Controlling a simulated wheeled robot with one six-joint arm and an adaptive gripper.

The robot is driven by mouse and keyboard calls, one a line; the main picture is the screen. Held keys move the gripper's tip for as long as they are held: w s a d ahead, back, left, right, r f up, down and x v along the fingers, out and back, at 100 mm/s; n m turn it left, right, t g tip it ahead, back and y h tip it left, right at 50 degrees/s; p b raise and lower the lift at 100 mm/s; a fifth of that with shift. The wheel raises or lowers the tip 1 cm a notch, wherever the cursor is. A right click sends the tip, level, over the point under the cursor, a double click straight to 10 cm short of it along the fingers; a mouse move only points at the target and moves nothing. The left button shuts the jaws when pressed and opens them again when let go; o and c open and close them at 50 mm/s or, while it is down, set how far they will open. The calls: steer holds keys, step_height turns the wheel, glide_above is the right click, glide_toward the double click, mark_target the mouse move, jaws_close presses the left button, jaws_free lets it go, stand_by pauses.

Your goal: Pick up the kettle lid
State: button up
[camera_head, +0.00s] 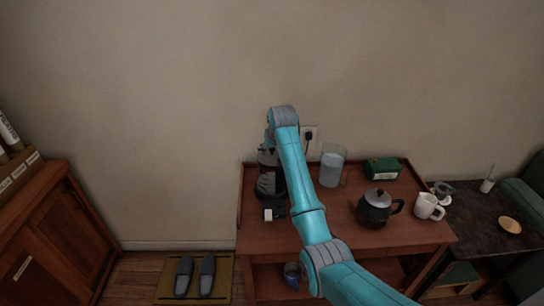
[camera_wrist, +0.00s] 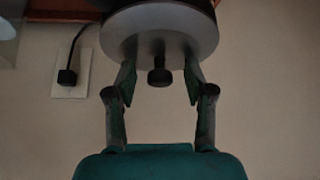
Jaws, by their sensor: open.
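The kettle lid (camera_wrist: 145,45) is a round grey disc with a black knob in the wrist view, which looks upside down. It sits on the dark kettle, of which only a sliver shows above it. My gripper (camera_wrist: 160,77) is open, with one finger on each side of the knob and visible gaps to it. In the head view the kettle (camera_head: 271,185) stands at the left of the wooden table, partly hidden by my arm. My fingers and the lid are mostly hidden there.
A dark teapot (camera_head: 373,213), a green box (camera_head: 382,168) and a white mug (camera_head: 427,207) stand farther right. The wall is close behind the table.

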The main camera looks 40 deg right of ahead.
jaws_close()
steer(key=shift+r, duration=0.1)
